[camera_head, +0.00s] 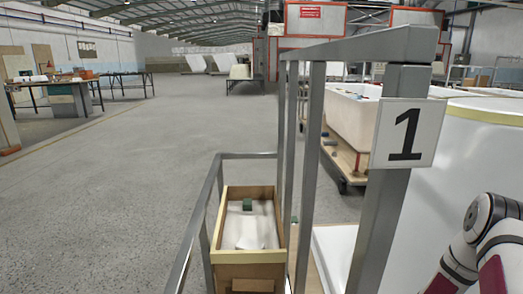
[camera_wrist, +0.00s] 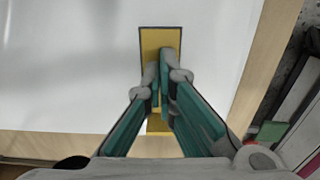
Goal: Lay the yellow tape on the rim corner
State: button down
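In the wrist view the yellow tape (camera_wrist: 161,38) is a narrow upright strip with a dark edge. My gripper (camera_wrist: 160,62) has its teal fingers drawn together on it, with yellow showing between and below them. The tape is seen against a large white surface (camera_wrist: 70,65) with a tan border along the right and bottom; the gap between tape and surface cannot be judged. In the head view a big white shell (camera_head: 465,190) with a yellowish rim (camera_head: 483,112) stands at the right. My gripper is outside the head view.
A grey metal post with a "1" sign (camera_head: 408,133) stands close in front. Left of it are rails and a wooden box (camera_head: 249,257) holding white material and a green block (camera_head: 247,204). Another white tub (camera_head: 352,117) rests on a trolley behind. The left floor is open.

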jog(key=shift+r+p, duration=2.8)
jog(key=shift+r, duration=0.7)
